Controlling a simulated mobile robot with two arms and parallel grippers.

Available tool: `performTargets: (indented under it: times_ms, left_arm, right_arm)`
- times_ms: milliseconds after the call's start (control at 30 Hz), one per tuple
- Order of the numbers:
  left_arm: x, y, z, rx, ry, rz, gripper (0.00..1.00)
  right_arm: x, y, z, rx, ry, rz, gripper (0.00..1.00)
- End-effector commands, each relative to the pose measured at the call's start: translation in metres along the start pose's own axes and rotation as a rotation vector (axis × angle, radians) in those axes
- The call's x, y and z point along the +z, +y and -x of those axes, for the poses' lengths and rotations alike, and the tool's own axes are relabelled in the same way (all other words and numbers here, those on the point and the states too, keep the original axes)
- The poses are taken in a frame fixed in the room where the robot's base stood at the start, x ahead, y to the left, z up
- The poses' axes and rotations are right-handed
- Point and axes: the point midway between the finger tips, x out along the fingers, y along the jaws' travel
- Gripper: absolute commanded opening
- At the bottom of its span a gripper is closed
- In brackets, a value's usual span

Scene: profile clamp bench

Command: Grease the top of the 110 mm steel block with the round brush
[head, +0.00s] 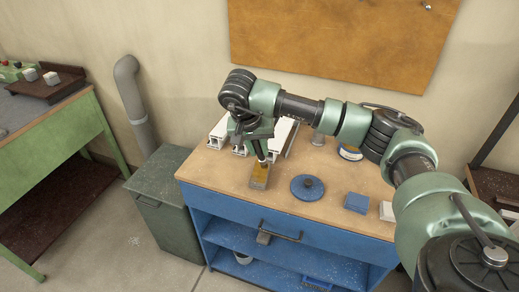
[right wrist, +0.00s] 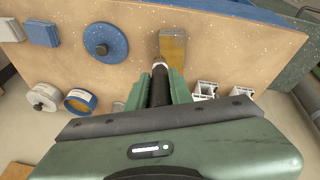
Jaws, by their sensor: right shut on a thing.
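My right gripper (head: 262,150) is shut on the round brush and points down over the bench. In the right wrist view the brush (right wrist: 160,85) shows a dark handle and a pale ferrule. Its tip is at the near end of the block; whether the bristles touch it I cannot tell. The steel block (head: 260,177) lies flat near the front left of the bench top. Its top looks amber-brown, with a paler far end in the right wrist view (right wrist: 173,46). My left gripper is not in view.
White profiles (head: 219,131) lie behind the block. A blue knobbed disc (head: 307,188) lies to its right, then a blue block (head: 356,203) and a white piece (head: 387,211). A blue-rimmed tin (head: 350,153) stands at the back. A dark bin (head: 160,185) adjoins the bench's left side.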

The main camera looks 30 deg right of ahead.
Motion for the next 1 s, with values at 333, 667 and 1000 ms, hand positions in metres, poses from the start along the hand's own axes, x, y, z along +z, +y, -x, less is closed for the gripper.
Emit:
performTargets:
  times_ms: [333, 667, 1000]
  left_arm:
    - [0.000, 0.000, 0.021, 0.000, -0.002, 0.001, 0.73]
    - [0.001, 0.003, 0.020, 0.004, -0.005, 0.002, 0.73]
    - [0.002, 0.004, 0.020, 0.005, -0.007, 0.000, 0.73]
  right_arm:
    - [-0.004, 0.002, 0.031, 0.001, 0.000, -0.005, 0.00]
    - [-0.004, 0.002, 0.031, 0.002, 0.000, -0.006, 0.00]
    - [-0.004, 0.002, 0.031, 0.002, 0.000, -0.007, 0.00]
